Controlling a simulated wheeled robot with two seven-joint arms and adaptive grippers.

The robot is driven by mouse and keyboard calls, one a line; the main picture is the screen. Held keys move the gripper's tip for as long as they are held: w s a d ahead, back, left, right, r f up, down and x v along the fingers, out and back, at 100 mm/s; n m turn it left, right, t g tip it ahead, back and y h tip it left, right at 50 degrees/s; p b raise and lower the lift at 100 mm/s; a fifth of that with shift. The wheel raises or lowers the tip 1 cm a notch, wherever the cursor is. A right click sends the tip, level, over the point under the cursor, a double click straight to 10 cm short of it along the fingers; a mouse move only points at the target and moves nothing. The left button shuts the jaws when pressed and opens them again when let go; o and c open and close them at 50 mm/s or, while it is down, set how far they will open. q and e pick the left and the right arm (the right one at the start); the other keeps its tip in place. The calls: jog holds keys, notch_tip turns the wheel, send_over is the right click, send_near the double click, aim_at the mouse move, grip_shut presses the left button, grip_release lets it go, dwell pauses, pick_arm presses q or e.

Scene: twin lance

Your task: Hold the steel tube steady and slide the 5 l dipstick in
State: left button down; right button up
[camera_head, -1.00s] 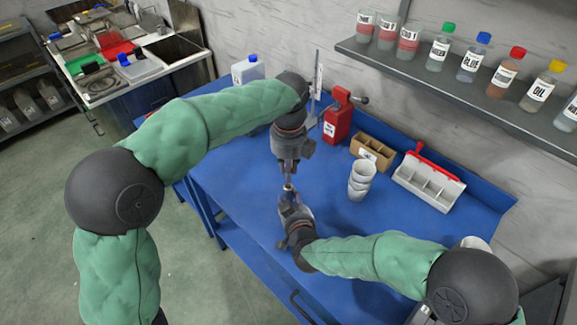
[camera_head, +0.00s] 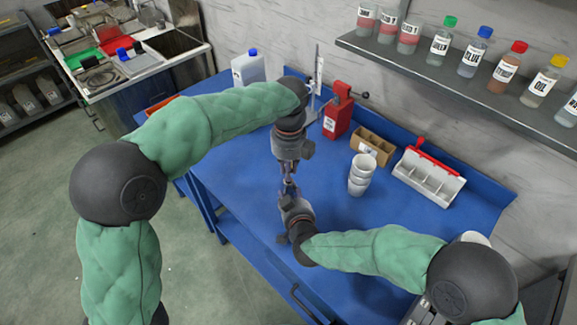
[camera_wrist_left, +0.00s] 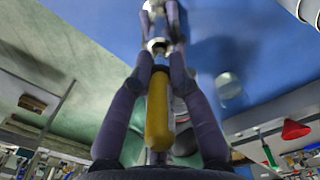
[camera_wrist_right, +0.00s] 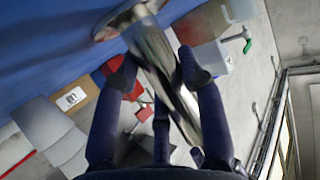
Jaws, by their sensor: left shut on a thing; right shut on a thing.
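My left gripper (camera_head: 289,170) points down over the blue bench and is shut on the dipstick. The dipstick's yellow handle (camera_wrist_left: 157,112) lies between the fingers in the left wrist view. My right gripper (camera_head: 290,199) is just below, shut on the steel tube (camera_wrist_right: 165,75), which looks shiny and has a wider rim at one end. The tube's bright end also shows between the two grippers in the head view (camera_head: 290,184). The dipstick's rod is hidden, and I cannot tell how far it is inside the tube.
On the blue bench (camera_head: 235,190), stacked white cups (camera_head: 360,176), a cardboard box (camera_head: 372,146), a red device (camera_head: 338,115) and a white divided tray (camera_head: 428,182) stand right of the grippers. A white jug (camera_head: 248,70) is behind my left arm. A bottle shelf (camera_head: 455,85) overhangs the right.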

pick_arm(q)
jog(key=shift+f, duration=1.35)
jog(key=c, duration=1.1)
grip_release()
notch_tip(320, 180, up, 12)
pick_arm(e)
jog(key=o, duration=1.3)
jog(key=shift+s+r, duration=0.1)
